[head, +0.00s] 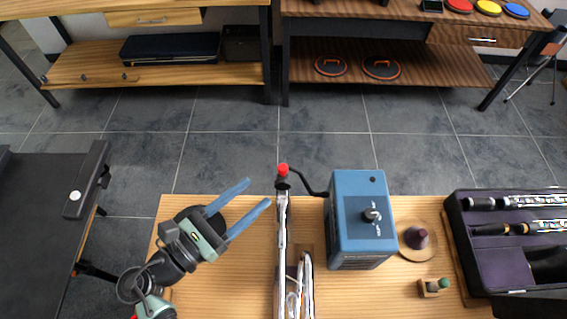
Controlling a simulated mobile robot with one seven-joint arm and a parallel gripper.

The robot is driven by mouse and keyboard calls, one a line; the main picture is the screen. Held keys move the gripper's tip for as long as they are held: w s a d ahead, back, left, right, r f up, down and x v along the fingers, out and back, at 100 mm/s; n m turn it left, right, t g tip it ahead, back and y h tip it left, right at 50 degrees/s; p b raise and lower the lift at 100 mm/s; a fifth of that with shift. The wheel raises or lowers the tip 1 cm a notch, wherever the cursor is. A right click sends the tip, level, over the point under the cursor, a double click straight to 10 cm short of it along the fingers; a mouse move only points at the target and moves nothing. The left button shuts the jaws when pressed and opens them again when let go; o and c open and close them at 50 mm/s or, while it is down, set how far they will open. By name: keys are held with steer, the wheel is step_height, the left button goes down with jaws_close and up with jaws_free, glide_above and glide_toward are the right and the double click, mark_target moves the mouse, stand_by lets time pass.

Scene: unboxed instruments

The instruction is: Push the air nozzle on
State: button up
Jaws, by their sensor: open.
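A blue blower box (343,225) with a knob on a dark plate stands on the wooden table. A thin black hose (309,186) runs from its left side to the far end of a long pale metal rail (281,235). A red-tipped dark piece (283,170), apparently the air nozzle, is at that end; whether it is seated on the rail cannot be told. My gripper (259,191) is open and empty, left of the rail end, its two blue fingers pointing up and right towards it. They appear apart from the nozzle and rail.
Right of the blower are a dark cone on a round wooden base (430,248) and a small wooden block with a green peg (431,289). An open purple-lined case (500,249) holds instrument parts. Clear pieces (299,285) lie beside the rail.

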mark_target(279, 172)
steer(key=x, duration=0.9)
steer(key=shift+w+p, duration=0.1)
steer(key=shift+p, duration=0.2)
jaws_close()
stand_by(0.9)
